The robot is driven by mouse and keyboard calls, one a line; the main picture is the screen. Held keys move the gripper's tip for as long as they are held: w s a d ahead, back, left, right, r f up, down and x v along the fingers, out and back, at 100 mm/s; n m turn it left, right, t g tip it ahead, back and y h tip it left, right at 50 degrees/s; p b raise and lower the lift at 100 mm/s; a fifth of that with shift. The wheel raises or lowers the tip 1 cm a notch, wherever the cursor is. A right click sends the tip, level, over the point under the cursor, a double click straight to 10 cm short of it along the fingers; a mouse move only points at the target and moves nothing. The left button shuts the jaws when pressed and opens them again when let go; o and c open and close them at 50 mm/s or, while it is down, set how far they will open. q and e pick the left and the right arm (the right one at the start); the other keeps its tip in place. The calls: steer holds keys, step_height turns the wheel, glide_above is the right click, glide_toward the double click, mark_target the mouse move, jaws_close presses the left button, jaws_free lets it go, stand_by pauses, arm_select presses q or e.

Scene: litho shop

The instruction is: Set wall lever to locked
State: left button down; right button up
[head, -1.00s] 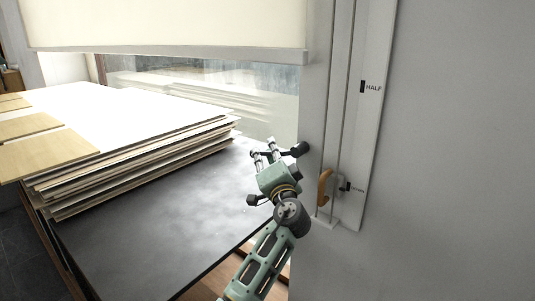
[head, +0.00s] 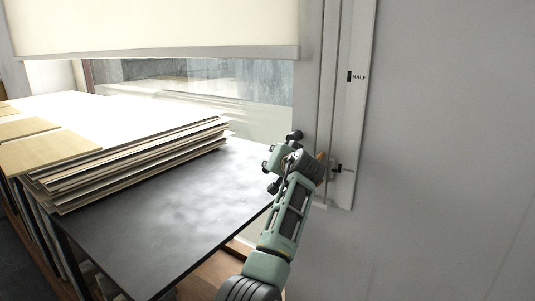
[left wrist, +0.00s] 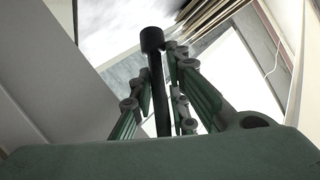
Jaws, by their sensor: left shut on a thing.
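The wall lever shows in the left wrist view as a dark rod with a thick black end (left wrist: 152,39). In the head view a black knob (head: 294,135) sticks out above my left gripper (head: 283,152), close to the window frame. My left gripper is shut on the rod, with its green fingers (left wrist: 163,82) on either side. Where the rod joins the wall is hidden. A pale marked strip (head: 350,120) on the wall carries a HALF mark and a lower mark whose text is unreadable. My right gripper is not in view.
A dark-topped table (head: 150,225) with stacked boards (head: 150,160) stands left. A pale blind (head: 150,25) hangs over the window. The wall at right is bare.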

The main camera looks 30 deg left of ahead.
arm_select(q)
steer(key=shift+d+r+n+g+h+p, duration=0.1)
steer(key=shift+d+n+g+h+p, duration=0.3)
steer(key=shift+d+n+h+p, duration=0.5)
steer(key=d+h+p, duration=0.1)
steer(key=p, duration=0.1)
steer(key=d+f+n+h+p, duration=0.1)
steer(key=h+p, duration=0.1)
steer(key=shift+s+d+g, duration=0.1)
steer(key=shift+d+g, duration=0.2)
steer(key=shift+g, duration=0.1)
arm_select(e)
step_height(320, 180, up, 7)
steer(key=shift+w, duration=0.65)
arm_select(q)
steer(key=c, duration=1.9)
jaws_free()
steer(key=shift+c, duration=0.2)
steer(key=shift+o, duration=0.9)
steer(key=shift+f, duration=0.35)
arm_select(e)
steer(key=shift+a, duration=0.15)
arm_select(q)
steer(key=shift+d, duration=0.1)
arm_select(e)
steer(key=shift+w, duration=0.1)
